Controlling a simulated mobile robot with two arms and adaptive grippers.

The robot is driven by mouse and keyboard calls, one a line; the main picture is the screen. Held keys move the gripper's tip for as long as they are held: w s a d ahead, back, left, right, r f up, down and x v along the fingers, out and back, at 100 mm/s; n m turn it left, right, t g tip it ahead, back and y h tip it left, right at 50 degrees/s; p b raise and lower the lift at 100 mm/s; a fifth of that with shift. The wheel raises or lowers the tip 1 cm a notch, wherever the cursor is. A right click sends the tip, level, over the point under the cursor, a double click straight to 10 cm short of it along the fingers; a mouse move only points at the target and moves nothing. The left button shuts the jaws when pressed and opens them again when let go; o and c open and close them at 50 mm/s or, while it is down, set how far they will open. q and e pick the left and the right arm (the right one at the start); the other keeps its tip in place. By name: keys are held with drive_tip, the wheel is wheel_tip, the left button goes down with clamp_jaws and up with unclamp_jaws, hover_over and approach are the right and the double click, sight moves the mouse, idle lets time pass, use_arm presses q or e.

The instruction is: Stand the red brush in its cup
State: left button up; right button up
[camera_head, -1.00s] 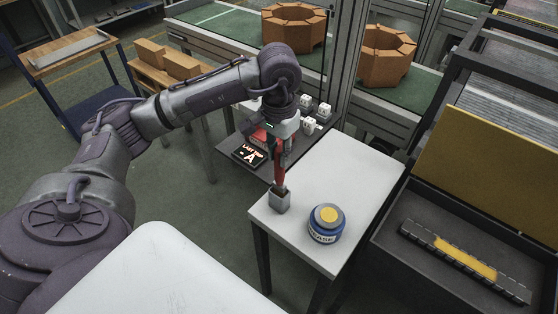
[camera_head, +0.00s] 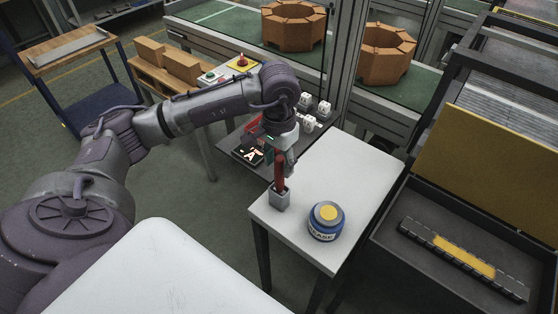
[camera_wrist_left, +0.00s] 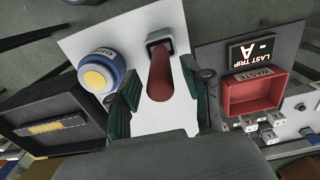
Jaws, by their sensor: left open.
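The red brush (camera_head: 279,172) stands in the small grey cup (camera_head: 280,201), near the left corner of the white table (camera_head: 345,170). Its lower end is hidden inside the cup. In the left wrist view the red handle (camera_wrist_left: 160,78) points toward the camera, with the cup (camera_wrist_left: 160,43) behind it. My left gripper (camera_head: 287,158) is at the upper part of the handle. Its green-padded fingers (camera_wrist_left: 161,108) are open, one on each side of the handle with gaps showing. My right gripper is not in view.
A blue grease tub (camera_head: 326,221) with a yellow lid stands right of the cup. A red waste bin (camera_wrist_left: 252,95) and a lit sign (camera_wrist_left: 255,50) are on a lower shelf beside the table. The table's far part is clear.

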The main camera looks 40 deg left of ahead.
use_arm(q)
drive_tip(key=shift+r, duration=0.2)
drive_tip(key=shift+w+r, duration=0.1)
drive_tip(key=shift+r, duration=0.2)
wheel_tip(320, 180, up, 10)
drive_tip(key=shift+b, duration=0.85)
drive_tip(key=shift+r, duration=0.7)
